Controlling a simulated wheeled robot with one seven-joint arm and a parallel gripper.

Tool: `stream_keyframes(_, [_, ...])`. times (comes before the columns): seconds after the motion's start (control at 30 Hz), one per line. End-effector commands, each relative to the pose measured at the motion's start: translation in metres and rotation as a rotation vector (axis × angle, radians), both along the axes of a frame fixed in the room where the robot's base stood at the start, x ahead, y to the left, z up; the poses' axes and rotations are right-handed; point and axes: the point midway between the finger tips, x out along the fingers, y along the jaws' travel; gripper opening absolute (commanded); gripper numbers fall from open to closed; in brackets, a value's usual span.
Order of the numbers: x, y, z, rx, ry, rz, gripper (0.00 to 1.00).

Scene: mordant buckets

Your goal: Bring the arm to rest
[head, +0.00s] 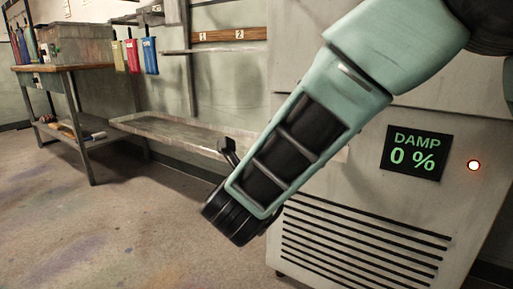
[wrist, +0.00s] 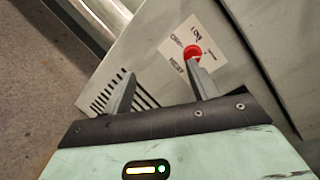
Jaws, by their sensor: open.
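My arm (head: 352,62) reaches down and left across the head view, in front of a grey machine. Most of my gripper is hidden there behind the arm's end; a dark finger-like part shows beside it. In the wrist view my gripper (wrist: 160,70) is open, its two fingers spread with nothing between them. The right finger's tip overlaps the lower edge of a red knob (wrist: 192,51); I cannot tell whether they touch. The knob sits on a pale label with handwriting (wrist: 206,38).
The grey machine (head: 350,225) has slotted vents, a "DAMP 0 %" display (head: 413,153) and a lit red lamp (head: 474,165). A low shelf (head: 170,131) runs along the wall. A workbench (head: 60,68) stands left, with coloured pouches (head: 133,56) nearby. The left floor is open.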

Motion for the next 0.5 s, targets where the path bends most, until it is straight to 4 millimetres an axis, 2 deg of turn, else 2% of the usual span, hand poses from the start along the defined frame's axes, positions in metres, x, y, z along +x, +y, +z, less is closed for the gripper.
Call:
stream_keyframes(0.03, [0.002, 0.01, 0.008, -0.051, 0.065, 0.114, 0.59])
stream_keyframes(0.13, [-0.005, 0.036, 0.009, -0.203, 0.193, 0.375, 0.59])
stream_keyframes(0.27, [-0.033, 0.064, 0.006, -0.45, 0.321, 0.722, 0.59])
stream_keyframes(0.4, [-0.085, 0.077, -0.004, -0.769, 0.42, 1.096, 0.59])
stream_keyframes(0.5, [-0.13, 0.071, -0.014, -1.022, 0.472, 1.359, 0.59])
